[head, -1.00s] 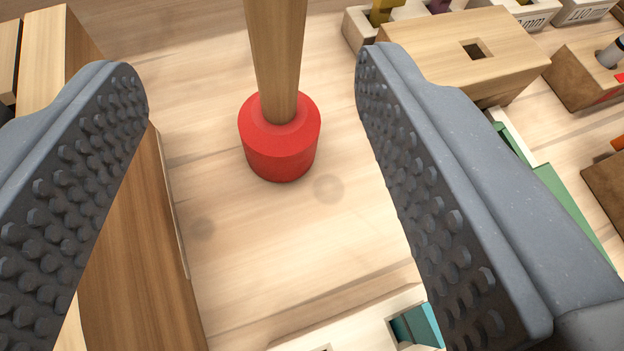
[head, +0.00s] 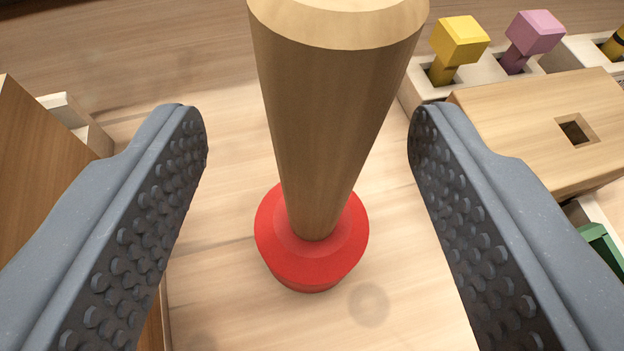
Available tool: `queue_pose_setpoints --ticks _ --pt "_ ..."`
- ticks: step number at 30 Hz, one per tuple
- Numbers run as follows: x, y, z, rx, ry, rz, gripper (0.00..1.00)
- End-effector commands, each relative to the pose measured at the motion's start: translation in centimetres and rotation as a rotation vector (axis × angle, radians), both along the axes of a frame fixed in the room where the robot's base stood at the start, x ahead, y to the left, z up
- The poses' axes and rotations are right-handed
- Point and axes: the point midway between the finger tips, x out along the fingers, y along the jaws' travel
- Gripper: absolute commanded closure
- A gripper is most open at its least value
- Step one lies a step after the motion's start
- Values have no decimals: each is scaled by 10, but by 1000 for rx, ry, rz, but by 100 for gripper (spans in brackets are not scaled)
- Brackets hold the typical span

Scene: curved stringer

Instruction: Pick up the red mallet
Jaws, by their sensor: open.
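The red mallet (head: 312,255) stands upright on its red head on the light wooden table, with its thick tapered wooden handle (head: 330,120) pointing up toward the camera. My gripper (head: 310,125) is open, with one grey studded finger on each side of the mallet. The handle rises between the two fingers with clear space on both sides. Neither finger appears to touch it.
A wooden block with a square hole (head: 575,131) lies to the right, beside the right finger. Behind it, a yellow peg (head: 459,42) and a pink peg (head: 535,32) stand in pale holders. A brown wooden block (head: 40,165) is at the left.

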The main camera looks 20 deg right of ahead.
Motion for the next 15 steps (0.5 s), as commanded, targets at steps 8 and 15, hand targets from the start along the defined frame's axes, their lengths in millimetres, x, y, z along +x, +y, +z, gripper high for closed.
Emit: queue_pose_setpoints --ticks 8,15 --pt "13 -6 -8 1 5 0 46" --pt "37 -14 -17 2 5 -1 46"
